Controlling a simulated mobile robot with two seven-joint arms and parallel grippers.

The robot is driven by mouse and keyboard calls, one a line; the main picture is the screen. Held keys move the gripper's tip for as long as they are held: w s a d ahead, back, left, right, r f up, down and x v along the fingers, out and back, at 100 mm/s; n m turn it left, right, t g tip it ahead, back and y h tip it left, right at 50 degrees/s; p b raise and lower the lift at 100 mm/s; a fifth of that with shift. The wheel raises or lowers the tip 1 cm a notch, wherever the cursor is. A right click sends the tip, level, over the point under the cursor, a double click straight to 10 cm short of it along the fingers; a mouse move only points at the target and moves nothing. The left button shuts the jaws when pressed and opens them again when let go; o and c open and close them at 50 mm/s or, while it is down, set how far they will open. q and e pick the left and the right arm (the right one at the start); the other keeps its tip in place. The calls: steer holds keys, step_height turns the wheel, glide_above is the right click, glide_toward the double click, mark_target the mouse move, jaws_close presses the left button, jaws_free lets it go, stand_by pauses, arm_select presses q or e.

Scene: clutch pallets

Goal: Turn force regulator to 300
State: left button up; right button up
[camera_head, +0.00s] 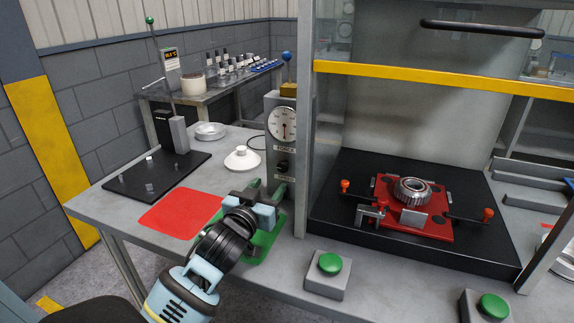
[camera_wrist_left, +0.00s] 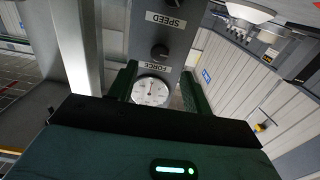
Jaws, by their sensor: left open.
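The grey control post carries a round white force dial (camera_head: 283,124), a FORCE label, and a dark round force regulator knob (camera_head: 283,167) below it. In the left wrist view the post appears upside down, with the force dial (camera_wrist_left: 151,91), the knob (camera_wrist_left: 160,52) and a SPEED label. The dial's numbers are too small to read. My left gripper (camera_head: 266,188) is open and empty, just in front of and below the knob. In the wrist view its fingers (camera_wrist_left: 158,82) stand apart on either side of the dial. No contact with the knob shows. My right gripper is out of view.
A grey frame pillar (camera_head: 306,120) stands close to the right of the post. A red mat (camera_head: 182,214) and a green mat (camera_head: 262,240) lie on the table. A white cone-shaped part (camera_head: 242,160) sits left of the post. A green button (camera_head: 330,264) stands at the front.

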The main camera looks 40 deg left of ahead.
mark_target(282, 169)
arm_select(q)
steer(key=x, duration=0.7)
steer(key=shift+w+r, duration=0.1)
steer(key=shift+w, duration=0.1)
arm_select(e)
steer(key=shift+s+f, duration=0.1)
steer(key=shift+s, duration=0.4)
arm_select(q)
steer(key=c, duration=1)
steer(key=shift+o, duration=0.2)
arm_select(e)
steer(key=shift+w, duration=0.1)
